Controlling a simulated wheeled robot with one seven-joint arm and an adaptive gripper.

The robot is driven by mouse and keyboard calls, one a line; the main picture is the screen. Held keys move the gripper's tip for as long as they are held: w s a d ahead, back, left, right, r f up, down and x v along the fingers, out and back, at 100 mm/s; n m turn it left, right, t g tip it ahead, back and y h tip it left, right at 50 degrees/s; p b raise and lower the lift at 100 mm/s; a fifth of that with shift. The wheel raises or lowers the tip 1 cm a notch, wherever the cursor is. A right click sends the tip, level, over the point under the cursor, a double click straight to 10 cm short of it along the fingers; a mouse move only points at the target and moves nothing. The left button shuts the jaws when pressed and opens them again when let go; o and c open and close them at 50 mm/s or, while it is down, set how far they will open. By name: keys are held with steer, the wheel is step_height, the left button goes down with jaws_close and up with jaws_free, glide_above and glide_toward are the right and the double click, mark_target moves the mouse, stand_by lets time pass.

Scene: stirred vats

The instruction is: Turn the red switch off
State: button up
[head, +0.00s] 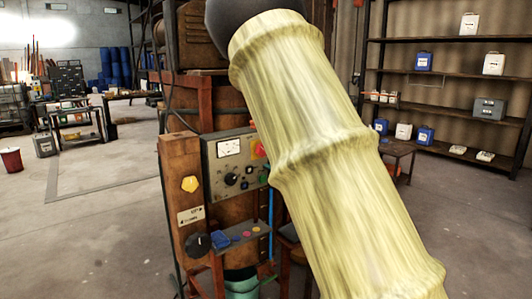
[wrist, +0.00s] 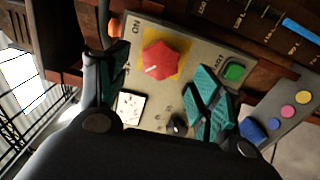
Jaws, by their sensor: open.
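The red switch (wrist: 166,61) is a faceted red knob on a yellow plate (wrist: 182,39). It sits on a grey control panel (wrist: 192,48), with the word ON beside the plate. In the head view a sliver of the red switch (head: 258,149) shows at the panel's (head: 213,166) right edge, partly covered by my yellowish arm. In the wrist view my gripper (wrist: 160,72) is open, its teal-padded fingers on either side of the knob and apart from it in the picture. Whether the fingertips reach the knob's depth is unclear. The head view hides the gripper.
Near the switch are a green button (wrist: 233,71), a black knob (wrist: 178,126) and a white gauge (wrist: 130,107). A shelf with coloured buttons (head: 240,236) juts out below the panel. A teal bucket (head: 241,281) stands beneath. The floor to the left is open.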

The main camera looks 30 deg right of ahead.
steer(key=s, duration=0.7)
steer(key=shift+d, duration=0.3)
steer(key=a+f+m+g+h, duration=0.1)
steer(key=a+f+m+g, duration=0.15)
steer(key=f, duration=0.75)
steer(key=a+f+m+g+h, duration=0.1)
steer(key=a+f+m, duration=0.15)
steer(key=f, duration=0.65)
steer(key=s+a+f+m+g+p, duration=0.1)
steer(key=s+a+f+m+g, duration=0.15)
steer(key=f, duration=0.45)
steer(key=s+a+f+m+g, duration=0.1)
steer(key=s+a+f+m, duration=0.15)
steer(key=f, duration=0.45)
steer(key=s+a+f+m+g+p, duration=0.1)
steer(key=s+a+f, duration=0.1)
steer(key=s+f, duration=0.35)
steer(key=s+a+f+m+g, duration=0.2)
steer(key=s+a+f, duration=0.3)
steer(key=s, duration=0.5)
steer(key=s+a+f+m+g, duration=0.3)
steer(key=s+a+f, duration=0.3)
steer(key=s+f, duration=0.2)
steer(key=s+a+f+m+g, duration=0.3)
steer(key=s+a+f+g, duration=0.2)
steer(key=s, duration=0.7)
step_height(320, 180, down, 3)
steer(key=shift+s+a+r+p, duration=0.15)
steer(key=shift+s+a+p, duration=0.2)
steer(key=shift+a, duration=0.15)
